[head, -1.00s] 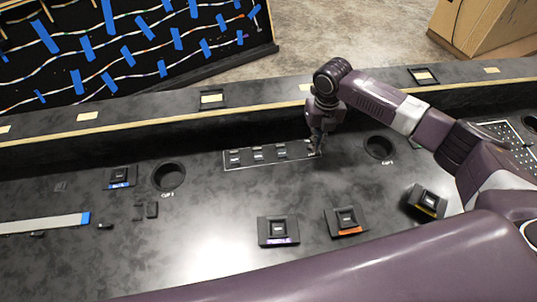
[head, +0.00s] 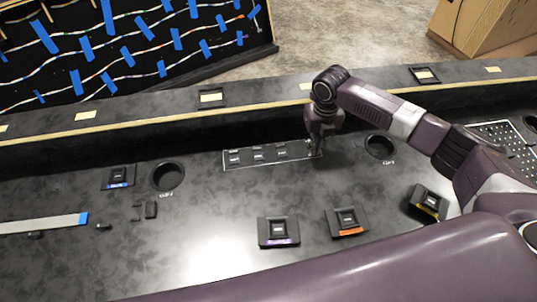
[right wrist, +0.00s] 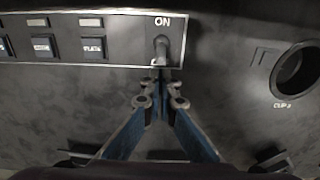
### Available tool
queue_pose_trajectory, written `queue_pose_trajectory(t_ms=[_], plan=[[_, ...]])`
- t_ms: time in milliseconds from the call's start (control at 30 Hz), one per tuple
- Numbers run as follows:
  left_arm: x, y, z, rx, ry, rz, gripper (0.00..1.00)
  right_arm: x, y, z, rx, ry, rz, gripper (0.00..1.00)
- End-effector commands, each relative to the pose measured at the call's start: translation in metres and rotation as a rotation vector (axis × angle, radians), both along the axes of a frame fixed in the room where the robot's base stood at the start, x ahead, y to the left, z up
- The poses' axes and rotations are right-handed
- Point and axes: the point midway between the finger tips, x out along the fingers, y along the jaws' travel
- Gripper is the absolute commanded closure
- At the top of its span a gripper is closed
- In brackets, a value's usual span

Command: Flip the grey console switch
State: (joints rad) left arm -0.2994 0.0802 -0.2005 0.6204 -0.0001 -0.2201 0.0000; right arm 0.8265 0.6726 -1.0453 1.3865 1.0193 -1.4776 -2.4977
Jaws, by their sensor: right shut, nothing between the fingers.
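The grey console switch (right wrist: 162,47) is a small lever at the right end of a framed panel, just below the word ON in the right wrist view. It looks upright there, but its exact tilt is hard to tell. My right gripper (right wrist: 160,88) is shut and empty, with its fingertips just below the lever in that view. I cannot tell whether they touch it. In the head view my right gripper (head: 318,143) is over the right end of the panel (head: 265,165) and mostly hides the switch. My left gripper is not in view.
Labelled push buttons (right wrist: 92,47) line the panel left of the switch. A round cup hole (head: 379,146) lies to the right and another (head: 167,176) to the left. Several square button boxes (head: 278,232) stand nearer me. A raised ledge (head: 150,126) runs behind the panel.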

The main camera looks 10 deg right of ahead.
Motion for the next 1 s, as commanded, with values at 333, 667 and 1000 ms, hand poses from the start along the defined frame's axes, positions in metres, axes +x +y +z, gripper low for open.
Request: queue_pose_trajectory(t_ms=[333, 667, 1000], plan=[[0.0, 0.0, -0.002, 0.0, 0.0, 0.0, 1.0, 0.003, 0.0, -0.001, 0.0, 0.0, 0.0, 1.0], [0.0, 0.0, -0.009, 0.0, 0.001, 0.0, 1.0, 0.014, -0.001, -0.001, 0.0, -0.003, 0.0, 1.0], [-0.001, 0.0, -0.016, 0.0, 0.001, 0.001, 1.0, 0.024, -0.001, -0.001, 0.0, -0.002, 0.0, 1.0]])
